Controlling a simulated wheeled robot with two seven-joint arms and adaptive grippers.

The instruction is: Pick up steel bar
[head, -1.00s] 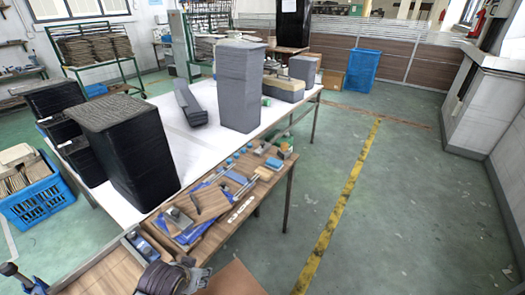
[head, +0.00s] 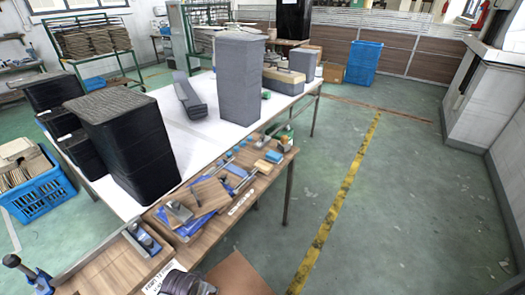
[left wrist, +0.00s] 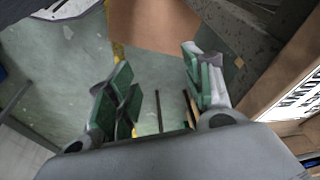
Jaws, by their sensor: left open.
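On the wooden bench (head: 110,262) in the head view, a thin pale metal strip (head: 241,202) lies at the front edge, to the right of the blue tool tray. I cannot tell for sure that it is the steel bar. My left gripper (left wrist: 157,65) is open in the left wrist view, with green pads, apart from the bench. Thin dark upright lines (left wrist: 159,111) show between its fingers against the floor; I cannot tell what they are. My right gripper is not in view.
Behind stand a black stack (head: 132,140) and a tall grey stack (head: 240,80) on the white table (head: 182,120). A brown sheet (head: 238,273) lies below the bench. Floor at right is free.

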